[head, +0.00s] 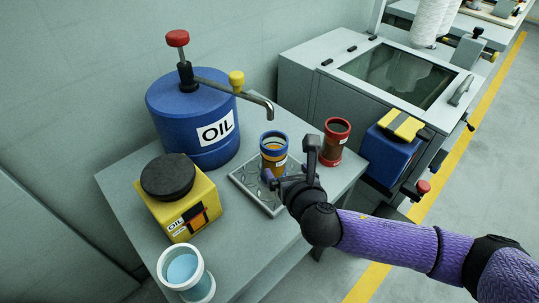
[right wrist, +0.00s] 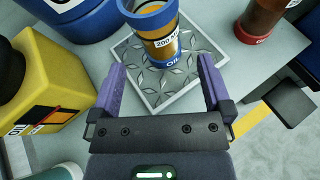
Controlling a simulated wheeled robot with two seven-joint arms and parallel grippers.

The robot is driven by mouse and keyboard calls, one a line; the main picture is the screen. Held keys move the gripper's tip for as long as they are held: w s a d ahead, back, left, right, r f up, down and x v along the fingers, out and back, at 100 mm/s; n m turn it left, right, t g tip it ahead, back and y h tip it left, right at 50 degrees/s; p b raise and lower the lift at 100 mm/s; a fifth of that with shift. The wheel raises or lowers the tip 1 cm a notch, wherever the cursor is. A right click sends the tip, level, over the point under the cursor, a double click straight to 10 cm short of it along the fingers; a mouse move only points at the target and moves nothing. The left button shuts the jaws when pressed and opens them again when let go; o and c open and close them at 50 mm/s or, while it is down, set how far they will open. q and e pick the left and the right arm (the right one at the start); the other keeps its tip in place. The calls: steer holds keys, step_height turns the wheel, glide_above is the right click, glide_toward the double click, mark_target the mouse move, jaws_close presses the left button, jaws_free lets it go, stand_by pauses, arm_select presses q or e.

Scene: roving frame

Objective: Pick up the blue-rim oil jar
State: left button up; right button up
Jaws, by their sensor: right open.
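The blue-rim oil jar (head: 273,148) is clear with amber oil inside and stands upright on a square metal tread plate (head: 244,184) on the grey table. In the right wrist view the jar (right wrist: 152,30) stands beyond the fingertips, roughly centred between them. My right gripper (head: 288,166) is beside the jar on its near right side and partly covers it in the head view. In the right wrist view its two purple fingers (right wrist: 160,75) are spread with nothing between them. My left gripper is not in view.
A red-rim jar (head: 335,141) stands right of the blue-rim jar. A large blue oil drum (head: 180,115) with a pump and spout is behind left. A yellow oil can (head: 178,203) and a white cup of blue liquid (head: 186,275) stand at the left front. A grey cabinet (head: 310,99) is behind right.

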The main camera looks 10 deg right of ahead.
mark_target(271, 144)
steer(key=shift+n, duration=0.4)
steer(key=b+x, duration=0.1)
steer(key=x, duration=0.2)
steer(key=b+x, duration=0.2)
steer(key=x, duration=0.1)
steer(key=r+b+x, duration=0.1)
steer(key=b+x, duration=0.1)
steer(key=x, duration=0.1)
steer(key=shift+w+a, duration=0.25)
steer(key=shift+a, duration=0.1)
steer(key=shift+w+b, duration=0.3)
steer(key=shift+b, duration=0.05)
steer(key=shift+r, duration=0.2)
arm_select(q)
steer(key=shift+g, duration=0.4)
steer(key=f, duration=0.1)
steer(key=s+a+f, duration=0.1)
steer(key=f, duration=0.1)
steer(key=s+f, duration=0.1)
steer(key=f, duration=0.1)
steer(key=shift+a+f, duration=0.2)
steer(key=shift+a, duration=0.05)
arm_select(e)
jaws_close()
